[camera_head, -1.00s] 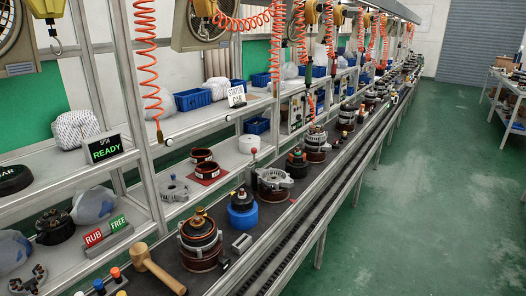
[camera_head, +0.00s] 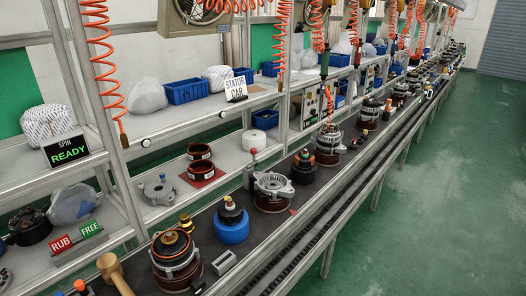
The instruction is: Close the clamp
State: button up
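What looks like the clamp is an upright lever with a red knob (camera_head: 253,152), standing at the left side of a silver alternator housing (camera_head: 273,184) on the dark line top. The lever points straight up. The housing sits on a dark, copper-brown round body. The clamp's jaw is too small to make out, and I cannot tell whether it touches the housing. My gripper is not in this view.
A blue-based part (camera_head: 232,228) and a copper-wound stator (camera_head: 176,260) stand nearer on the line, with a wooden mallet (camera_head: 112,270) at their left. A grey block (camera_head: 223,262) lies between them and the conveyor edge. Orange coiled hoses (camera_head: 103,60) hang above. The green floor (camera_head: 430,180) at right is clear.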

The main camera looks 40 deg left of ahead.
aim_at(253, 150)
jog(key=i, duration=2.25)
jog(key=u, duration=3.05)
